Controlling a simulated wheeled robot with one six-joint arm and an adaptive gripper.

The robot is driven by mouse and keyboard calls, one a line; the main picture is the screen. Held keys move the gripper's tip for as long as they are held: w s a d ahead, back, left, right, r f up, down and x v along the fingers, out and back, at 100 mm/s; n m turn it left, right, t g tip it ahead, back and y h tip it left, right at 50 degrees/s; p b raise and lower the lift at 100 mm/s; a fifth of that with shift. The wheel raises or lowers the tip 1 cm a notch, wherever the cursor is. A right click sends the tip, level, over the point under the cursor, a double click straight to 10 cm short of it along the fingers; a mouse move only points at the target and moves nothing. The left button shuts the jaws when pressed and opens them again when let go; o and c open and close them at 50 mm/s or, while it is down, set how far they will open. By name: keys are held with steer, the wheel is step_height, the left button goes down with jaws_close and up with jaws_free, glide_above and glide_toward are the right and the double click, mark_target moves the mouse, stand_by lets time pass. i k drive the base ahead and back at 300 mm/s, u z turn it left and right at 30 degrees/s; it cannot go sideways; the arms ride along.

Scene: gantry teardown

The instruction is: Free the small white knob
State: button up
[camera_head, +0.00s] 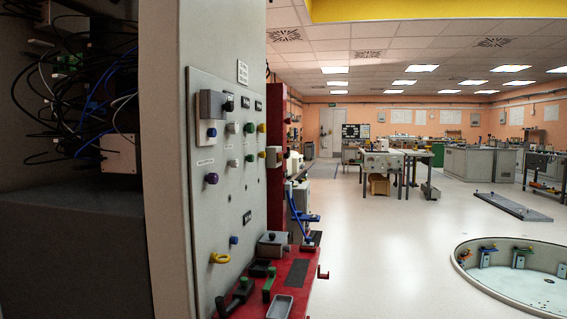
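A grey upright control panel (220,215) stands left of centre with several small knobs on its face. A small pale knob (232,163), whitish as far as I can tell, sits in the second row on the panel. How the pale knob is fixed is too small to tell. My gripper is not in view.
A grey box (212,104) juts from the panel's upper left. A yellow handle (219,258) sticks out low down. A red bench (305,275) with handles and a tray stands below. Loose cables (95,95) hang at left. Open floor (385,255) lies right, before a round pit (520,285).

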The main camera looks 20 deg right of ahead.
mark_target(233, 162)
steer(key=z, duration=1.5)
steer(key=i, duration=1.35)
steer(key=u, duration=1.25)
